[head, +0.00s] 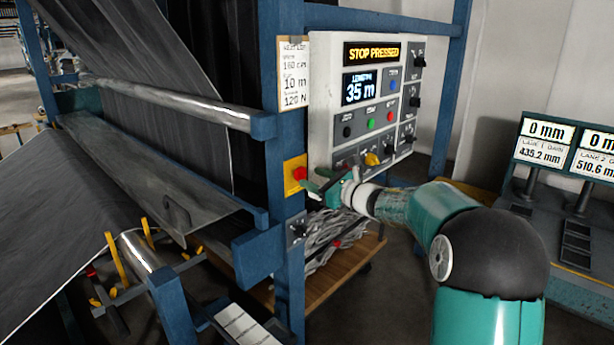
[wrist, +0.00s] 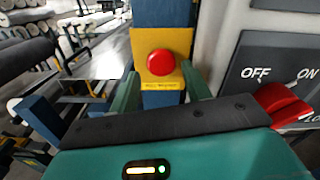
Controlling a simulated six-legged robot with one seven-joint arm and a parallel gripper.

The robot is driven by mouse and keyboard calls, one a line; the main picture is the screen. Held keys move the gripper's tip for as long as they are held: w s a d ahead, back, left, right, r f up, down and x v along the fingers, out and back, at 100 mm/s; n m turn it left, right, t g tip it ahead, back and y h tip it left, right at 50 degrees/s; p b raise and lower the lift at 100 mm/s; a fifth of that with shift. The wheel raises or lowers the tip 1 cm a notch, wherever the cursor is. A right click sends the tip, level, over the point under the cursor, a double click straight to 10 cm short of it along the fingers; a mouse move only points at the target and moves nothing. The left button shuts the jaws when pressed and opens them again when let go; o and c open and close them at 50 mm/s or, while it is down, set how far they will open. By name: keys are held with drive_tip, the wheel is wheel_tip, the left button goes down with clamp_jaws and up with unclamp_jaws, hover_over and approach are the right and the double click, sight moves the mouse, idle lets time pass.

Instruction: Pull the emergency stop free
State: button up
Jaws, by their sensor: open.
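The emergency stop is a red mushroom button (head: 300,173) on a yellow plate (head: 291,186), fixed to the blue post of the machine. In the wrist view the red button (wrist: 161,62) shows in front of its yellow plate (wrist: 182,75), near the top middle. My gripper (head: 317,182) is beside the button in the head view, its green fingers pointing towards it. In the wrist view my gripper (wrist: 164,92) is open, with one finger on each side of the button in the picture. I cannot tell whether the fingers touch it.
A control panel (head: 345,120) right of the post reads "STOP PRESSED" and "35 m". A red switch handle (wrist: 283,103) is close on the right. A small knob box (head: 297,230) sits below the button. A wooden cart (head: 345,262) holds pale tangled material.

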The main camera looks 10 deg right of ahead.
sight(302, 174)
drive_tip(key=shift+x, duration=1.75)
clamp_jaws()
drive_tip(key=shift+v, duration=0.95)
unclamp_jaws()
drive_tip(key=shift+f, duration=0.1)
drive_tip(key=shift+s+d, duration=0.1)
drive_tip(key=shift+w, duration=0.2)
drive_tip(key=v, duration=1.3)
drive_tip(key=shift+s+d, duration=0.15)
drive_tip(key=shift+s, duration=0.2)
